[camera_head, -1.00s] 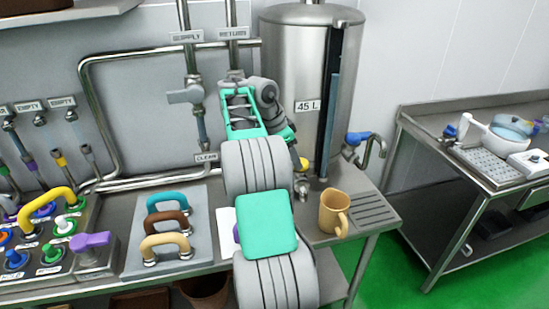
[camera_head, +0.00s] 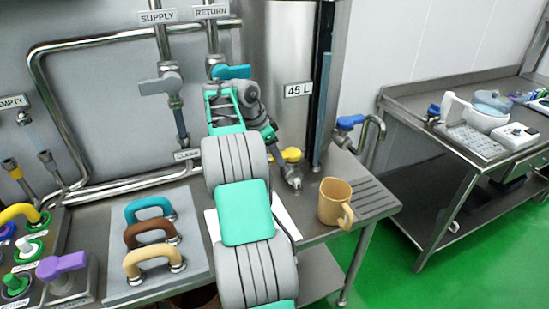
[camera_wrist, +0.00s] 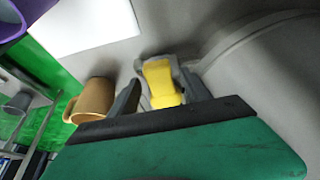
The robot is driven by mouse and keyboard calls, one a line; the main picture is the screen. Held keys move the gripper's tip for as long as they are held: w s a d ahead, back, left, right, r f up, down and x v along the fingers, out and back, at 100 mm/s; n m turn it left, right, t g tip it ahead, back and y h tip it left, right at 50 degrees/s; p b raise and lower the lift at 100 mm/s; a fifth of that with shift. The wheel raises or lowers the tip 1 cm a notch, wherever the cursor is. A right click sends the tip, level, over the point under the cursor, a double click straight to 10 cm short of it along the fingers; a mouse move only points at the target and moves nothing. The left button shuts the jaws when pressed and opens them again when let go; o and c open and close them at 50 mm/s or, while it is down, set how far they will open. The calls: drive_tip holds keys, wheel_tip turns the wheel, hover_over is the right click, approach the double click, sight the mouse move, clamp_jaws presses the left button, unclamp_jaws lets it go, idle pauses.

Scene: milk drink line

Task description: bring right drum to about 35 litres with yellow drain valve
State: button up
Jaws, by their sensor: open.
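The steel drum (camera_head: 280,45) stands at the back of the bench, with a "45 L" label (camera_head: 298,90) and a dark vertical slot. A blue-grey strip (camera_head: 324,95) in the slot reaches above the label; I cannot read a volume from it. The yellow drain valve handle (camera_head: 291,155) sits low at the drum's front and also shows in the wrist view (camera_wrist: 160,82). My gripper (camera_wrist: 163,95) is open, with one finger on each side of the yellow handle; contact is unclear. My arm partly covers the valve area in the head view.
A tan mug (camera_head: 335,203) stands right of the valve, near the bench's front. A blue-handled tap (camera_head: 350,122) is behind it. Several coloured handles, including a teal one (camera_head: 150,207), are at left. A teal valve lever (camera_head: 231,72) is on the return pipe. A side table (camera_head: 400,98) stands right.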

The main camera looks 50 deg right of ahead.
drive_tip(key=shift+c, duration=0.6)
clamp_jaws()
idle(0.8)
